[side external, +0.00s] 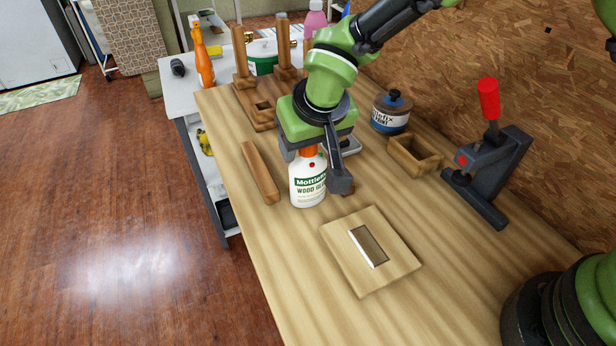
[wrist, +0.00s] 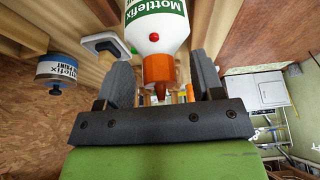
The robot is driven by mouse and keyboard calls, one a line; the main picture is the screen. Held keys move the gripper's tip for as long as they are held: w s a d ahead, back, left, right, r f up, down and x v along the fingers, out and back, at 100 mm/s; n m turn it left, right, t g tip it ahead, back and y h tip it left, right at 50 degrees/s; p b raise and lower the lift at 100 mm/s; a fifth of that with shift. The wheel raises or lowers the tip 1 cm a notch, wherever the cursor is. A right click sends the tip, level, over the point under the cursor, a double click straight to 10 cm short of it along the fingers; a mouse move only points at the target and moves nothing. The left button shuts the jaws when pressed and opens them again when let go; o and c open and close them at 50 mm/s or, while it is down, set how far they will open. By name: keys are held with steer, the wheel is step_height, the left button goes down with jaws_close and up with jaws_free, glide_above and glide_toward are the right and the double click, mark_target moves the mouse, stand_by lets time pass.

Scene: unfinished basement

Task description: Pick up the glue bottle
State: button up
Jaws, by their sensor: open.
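The glue bottle (side external: 307,186) is white with a green label and an orange cap, and stands upright on the wooden bench. My gripper (side external: 317,170) is directly above it, pointing down, with a dark finger beside the bottle on the right. In the wrist view, the bottle (wrist: 157,28) shows with its orange cap between the two spread fingers of my gripper (wrist: 165,75). Gaps show on both sides of the cap. The gripper is open. My gripper hides part of the bottle's top in the side view.
A wooden bar (side external: 260,172) lies left of the bottle, and a flat board with a slot (side external: 398,272) lies in front. A paint tin (side external: 391,112), a small wooden box (side external: 414,156) and a red-handled clamp (side external: 487,165) stand to the right. Wooden posts (side external: 284,50) stand behind.

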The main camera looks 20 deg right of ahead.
jaws_close()
stand_by(0.4)
